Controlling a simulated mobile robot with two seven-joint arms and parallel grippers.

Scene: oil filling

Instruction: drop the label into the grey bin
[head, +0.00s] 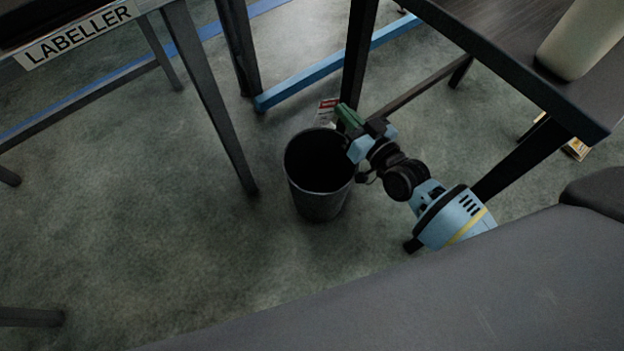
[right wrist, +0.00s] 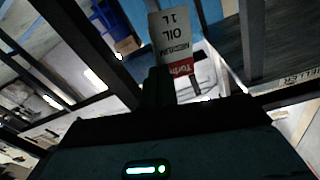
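The label (head: 327,110) is a small white tag with a red patch. In the right wrist view the label (right wrist: 174,40) reads "OIL 1L MEDIUM" upside down and sticks out from the fingers. My right gripper (head: 347,116) is shut on it; the fingers show dark in the right wrist view (right wrist: 160,88). The grey bin (head: 319,206) stands upright on the floor, its dark mouth open upward. In the head view the label and gripper appear at the bin's far right rim; their height above it is hard to tell. My left gripper is not in view.
A table with a LABELLER sign (head: 78,34) stands at the upper left. A dark table (head: 500,60) at the upper right bears a pale rounded object (head: 582,38). Table legs stand close to the bin on both sides. The carpet left of the bin is clear.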

